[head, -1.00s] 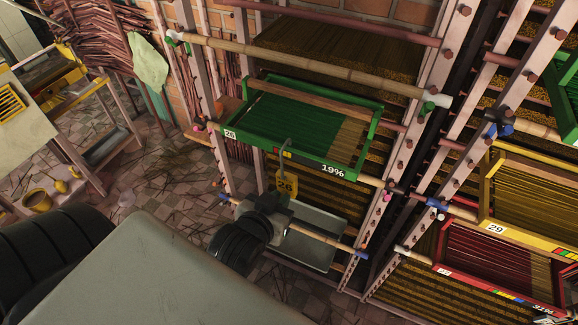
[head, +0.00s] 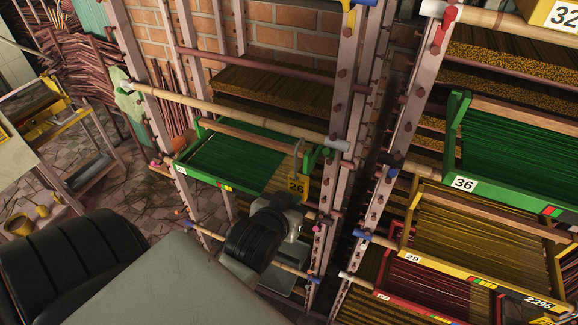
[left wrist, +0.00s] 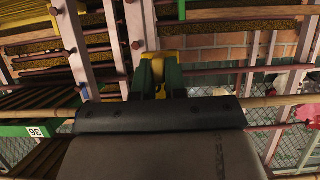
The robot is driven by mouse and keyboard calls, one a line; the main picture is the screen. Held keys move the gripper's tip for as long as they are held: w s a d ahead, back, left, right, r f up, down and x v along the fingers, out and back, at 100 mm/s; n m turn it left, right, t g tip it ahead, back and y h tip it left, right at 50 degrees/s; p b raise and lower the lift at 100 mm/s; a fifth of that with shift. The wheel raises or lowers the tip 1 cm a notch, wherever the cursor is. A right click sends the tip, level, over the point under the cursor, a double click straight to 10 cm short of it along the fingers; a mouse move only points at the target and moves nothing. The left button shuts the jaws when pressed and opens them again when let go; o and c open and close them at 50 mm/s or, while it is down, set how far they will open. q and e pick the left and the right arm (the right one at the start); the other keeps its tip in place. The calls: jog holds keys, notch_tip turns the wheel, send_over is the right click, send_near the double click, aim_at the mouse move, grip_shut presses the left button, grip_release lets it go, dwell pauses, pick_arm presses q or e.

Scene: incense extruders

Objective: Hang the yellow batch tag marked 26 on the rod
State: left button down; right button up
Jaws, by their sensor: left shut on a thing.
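The yellow batch tag marked 26 (head: 297,187) hangs upright below a grey hook (head: 299,150) in the head view. My left gripper (head: 290,198) is shut on the tag near its lower part; the fingertips are partly hidden. In the left wrist view my left gripper (left wrist: 159,80) shows from behind, with yellow between its jaws. The tag and hook overlap the right end of the green frame (head: 203,178). A long bamboo rod (head: 235,115) with a pale end crosses above that frame. I cannot tell whether the hook touches the rod or the frame. My right gripper is not in view.
Uprights (head: 340,125) with pegs stand right of the tag. Beyond them are a green frame marked 36 (head: 510,195), a yellow frame marked 29 (head: 470,265) and a red frame (head: 425,290). A lower rod (head: 200,233) runs behind my gripper.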

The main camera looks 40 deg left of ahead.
aim_at(305, 188)
pick_arm(q)
jog(key=shift+w, duration=0.85)
jog(key=shift+w+a, duration=0.2)
jog(key=shift+w, duration=0.75)
jog(key=shift+f+b+x, duration=0.15)
jog(key=shift+b+x, duration=0.2)
jog(key=shift+x, duration=0.7)
jog(key=shift+f+b+x, duration=0.15)
jog(key=shift+b+x, duration=0.15)
jog(key=shift+x, duration=0.7)
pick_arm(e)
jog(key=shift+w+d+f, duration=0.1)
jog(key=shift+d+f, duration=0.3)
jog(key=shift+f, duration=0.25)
pick_arm(q)
jog(key=shift+s, duration=0.15)
jog(key=c, duration=1.1)
grip_release()
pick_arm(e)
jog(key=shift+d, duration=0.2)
